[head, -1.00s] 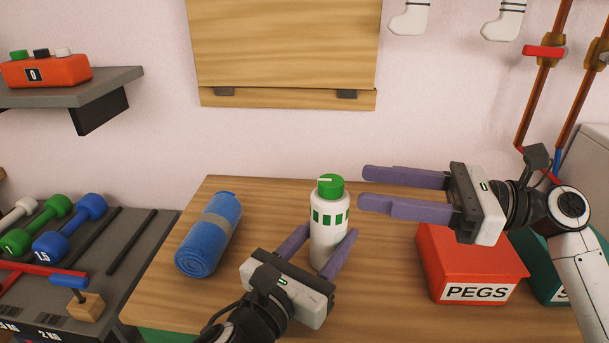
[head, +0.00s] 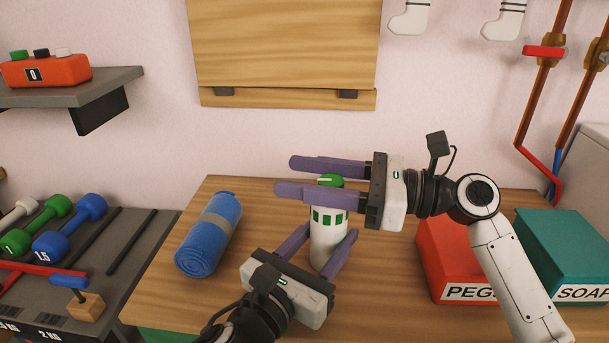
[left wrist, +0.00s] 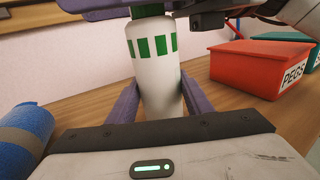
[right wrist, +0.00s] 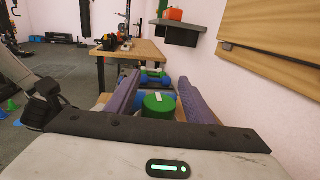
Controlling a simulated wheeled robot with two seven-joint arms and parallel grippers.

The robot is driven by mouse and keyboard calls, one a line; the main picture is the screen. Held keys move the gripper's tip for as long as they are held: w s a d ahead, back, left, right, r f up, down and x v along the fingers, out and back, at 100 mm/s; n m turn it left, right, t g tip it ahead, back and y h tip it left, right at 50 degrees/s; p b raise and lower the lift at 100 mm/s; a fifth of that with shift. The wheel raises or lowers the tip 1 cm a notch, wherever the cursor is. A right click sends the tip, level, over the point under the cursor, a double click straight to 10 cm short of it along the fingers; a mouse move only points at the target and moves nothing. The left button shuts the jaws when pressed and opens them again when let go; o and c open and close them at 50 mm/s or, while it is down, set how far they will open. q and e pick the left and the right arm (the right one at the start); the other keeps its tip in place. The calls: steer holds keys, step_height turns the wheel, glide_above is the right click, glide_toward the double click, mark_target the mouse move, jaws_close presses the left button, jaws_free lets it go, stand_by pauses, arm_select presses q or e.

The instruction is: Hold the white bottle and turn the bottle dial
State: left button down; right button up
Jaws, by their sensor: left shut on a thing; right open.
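The white bottle (head: 327,245) with green squares stands upright on the wooden table. Its green dial (head: 329,181), with a white mark on top, is partly hidden by a finger of my right gripper. My left gripper (head: 331,229) is shut on the bottle's body, one finger on each side; the left wrist view shows the bottle (left wrist: 157,80) between them. My right gripper (head: 283,175) is open at dial height, its fingertips reaching left past the bottle. In the right wrist view the dial (right wrist: 160,104) lies between the open fingers; I cannot tell whether they touch it.
A rolled blue towel (head: 208,238) lies left of the bottle. A red PEGS box (head: 450,262) and a teal SOAP box (head: 565,240) stand at the right, behind my right arm. A dumbbell rack (head: 95,245) is left of the table.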

steer(key=shift+c, duration=0.3)
steer(key=c, duration=1)
steer(key=shift+t, duration=0.3)
steer(key=shift+w+d+m+t+h, duration=0.15)
steer(key=shift+w+m+t+h, duration=0.2)
steer(key=shift+m+t+h, duration=0.8)
steer(key=shift+w+d+m+t+h, duration=0.15)
steer(key=shift+w+m+t+h, duration=0.35)
steer(key=shift+m+t, duration=1.2)
steer(key=shift+w+d+m+t+h, duration=0.2)
steer(key=shift+m+t+h, duration=0.7)
steer(key=shift+t, duration=1.05)
steer(key=shift+h, duration=0.25)
steer(key=o, duration=1.1)
steer(key=shift+d, duration=0.1)
steer(key=shift+c, duration=0.2)
